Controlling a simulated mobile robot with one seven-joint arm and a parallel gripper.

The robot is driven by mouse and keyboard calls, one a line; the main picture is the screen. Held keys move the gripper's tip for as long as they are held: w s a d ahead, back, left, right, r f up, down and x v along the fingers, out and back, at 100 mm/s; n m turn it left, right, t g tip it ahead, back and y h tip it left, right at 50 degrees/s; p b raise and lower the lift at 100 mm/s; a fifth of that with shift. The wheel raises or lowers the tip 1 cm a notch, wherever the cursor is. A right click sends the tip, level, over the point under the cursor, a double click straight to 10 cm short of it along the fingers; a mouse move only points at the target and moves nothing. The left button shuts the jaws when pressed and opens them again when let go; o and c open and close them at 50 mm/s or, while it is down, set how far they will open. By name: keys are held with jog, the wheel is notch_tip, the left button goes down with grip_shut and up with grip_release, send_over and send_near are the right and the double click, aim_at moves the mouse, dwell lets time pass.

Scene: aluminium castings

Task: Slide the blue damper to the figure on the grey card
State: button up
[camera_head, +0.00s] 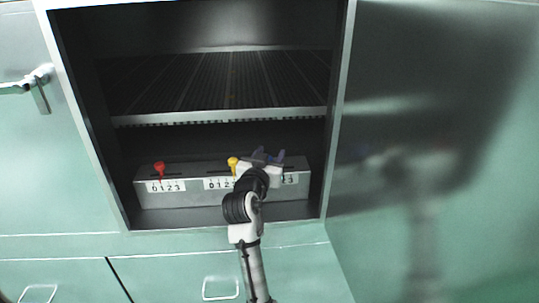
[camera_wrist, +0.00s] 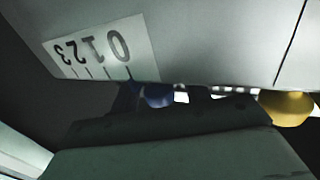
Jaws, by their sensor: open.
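The blue damper (camera_wrist: 158,95) shows in the wrist view as a rounded blue knob at the lower edge of the grey control box. It sits close to the 0 end of a white scale label (camera_wrist: 100,48), which appears upside down with 0 1 2 3. My gripper (camera_head: 269,157) is open at the right part of the box in the head view and hides the blue damper there. In the wrist view a dark finger lies close below the blue knob; contact cannot be told. I see no grey card in either view.
The grey box (camera_head: 220,194) stands in an open cabinet below a ribbed rack (camera_head: 220,116). A red damper (camera_head: 160,167) and a yellow damper (camera_head: 233,162) have their own 0-to-3 labels. An open green door (camera_head: 440,120) stands at the right.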

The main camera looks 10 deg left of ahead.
grip_shut()
jog(key=shift+d, duration=0.1)
jog(key=d, duration=0.2)
jog(key=w+d, duration=0.1)
jog(key=d, duration=0.1)
jog(key=shift+w, duration=0.1)
grip_release()
jog(key=shift+a, duration=0.2)
jog(key=s+a+b, duration=0.1)
jog(key=s+b, duration=0.1)
jog(key=s, duration=1.1)
jog(key=shift+s+a, duration=0.25)
jog(key=shift+s, duration=0.15)
